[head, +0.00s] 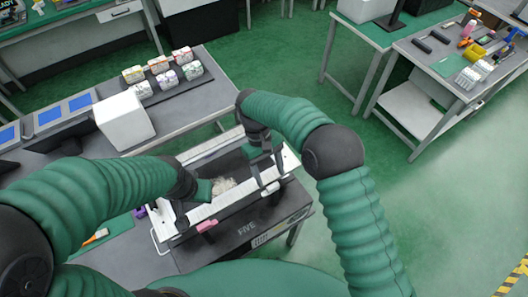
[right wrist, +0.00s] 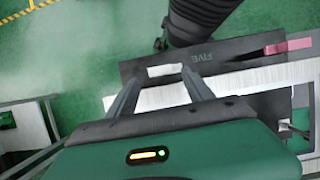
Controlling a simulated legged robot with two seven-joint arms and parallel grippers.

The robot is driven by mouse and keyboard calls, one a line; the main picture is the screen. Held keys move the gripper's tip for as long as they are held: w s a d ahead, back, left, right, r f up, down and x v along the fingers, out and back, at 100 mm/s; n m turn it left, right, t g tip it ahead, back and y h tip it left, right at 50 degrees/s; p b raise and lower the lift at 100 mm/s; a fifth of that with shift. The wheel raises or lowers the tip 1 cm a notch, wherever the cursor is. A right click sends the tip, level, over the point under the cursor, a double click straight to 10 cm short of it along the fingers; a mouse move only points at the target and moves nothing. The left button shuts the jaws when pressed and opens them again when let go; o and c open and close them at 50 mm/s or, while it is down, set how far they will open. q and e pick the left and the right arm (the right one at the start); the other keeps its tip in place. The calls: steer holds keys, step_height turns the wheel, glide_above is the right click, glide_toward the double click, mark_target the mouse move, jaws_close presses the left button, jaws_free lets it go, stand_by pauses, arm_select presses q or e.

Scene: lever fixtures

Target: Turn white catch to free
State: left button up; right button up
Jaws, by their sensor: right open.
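The white catch (head: 270,188) is a small white bar on the front of the dark box marked FIVE (head: 285,217), near its right end. In the right wrist view, the white catch (right wrist: 165,70) lies across the dark panel, between my fingertips in the picture. My right gripper (head: 266,176) is open above the box's white rim; its spread fingers (right wrist: 161,77) point toward the catch, and contact cannot be told. My left gripper (head: 205,190) is at the box's left end, its fingers mostly hidden.
A pink catch (head: 207,226) sits on the same front, farther left; it also shows in the right wrist view (right wrist: 288,46). A pale clump (head: 223,186) lies inside the box. A bench behind holds a white block (head: 124,119) and several small cartons.

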arm_select(q)
steer(key=shift+a+f, duration=0.1)
steer(key=shift+f, duration=0.1)
arm_select(e)
steer(key=v, duration=1.2)
steer(key=shift+w+a+r, duration=0.25)
steer(key=shift+w, duration=0.05)
steer(key=shift+d, duration=0.1)
steer(key=d+f+m+t+y+b, duration=0.2)
steer(key=d+f+m+t, duration=0.15)
steer(key=d, duration=0.75)
arm_select(q)
steer(key=x, duration=0.1)
steer(key=b+x, duration=0.2)
steer(key=x, duration=0.1)
steer(key=shift+s+f, duration=0.2)
steer(key=shift+s, duration=0.15)
arm_select(e)
steer(key=s+d+f+m+t, duration=0.1)
steer(key=s+d+f+m, duration=0.1)
steer(key=s+d, duration=0.4)
steer(key=s+d+f+m+t, duration=0.1)
steer(key=s+d+f+m, duration=0.1)
steer(key=s+d+f, duration=0.2)
steer(key=s+d, duration=0.3)
steer(key=s, duration=0.3)
steer(key=shift+f+t+y, duration=0.25)
steer(key=shift+t+y, duration=0.05)
steer(key=shift+t, duration=0.05)
